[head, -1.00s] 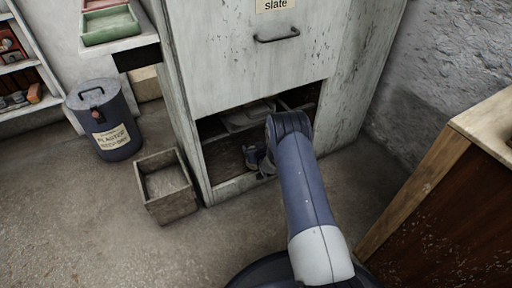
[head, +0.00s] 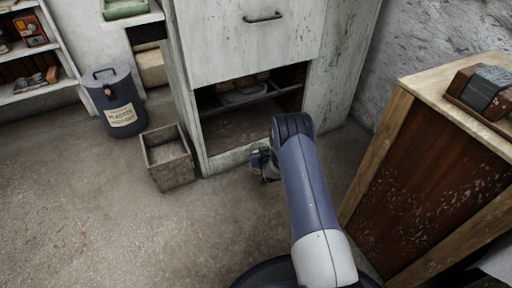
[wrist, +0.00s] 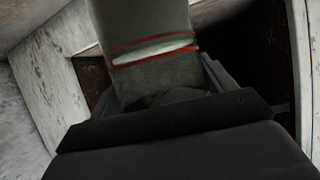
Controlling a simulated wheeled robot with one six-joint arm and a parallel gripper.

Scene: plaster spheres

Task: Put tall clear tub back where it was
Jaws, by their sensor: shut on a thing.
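A tall, greyish see-through tub (wrist: 155,80) with red bands fills the upper middle of the wrist view. My gripper (wrist: 165,98) is shut on it; the fingers are mostly hidden behind the dark gripper body. In the head view my gripper (head: 262,163) is low in front of the cabinet's open lower bay, partly hidden by my arm. The tub cannot be made out in the head view.
The pale cabinet (head: 255,45) has an open lower bay (head: 235,125) with a shelf inside. A wooden box (head: 167,160) and a lidded plaster bin (head: 115,103) stand left on the floor. A wooden bench (head: 430,165) stands right. The front left floor is clear.

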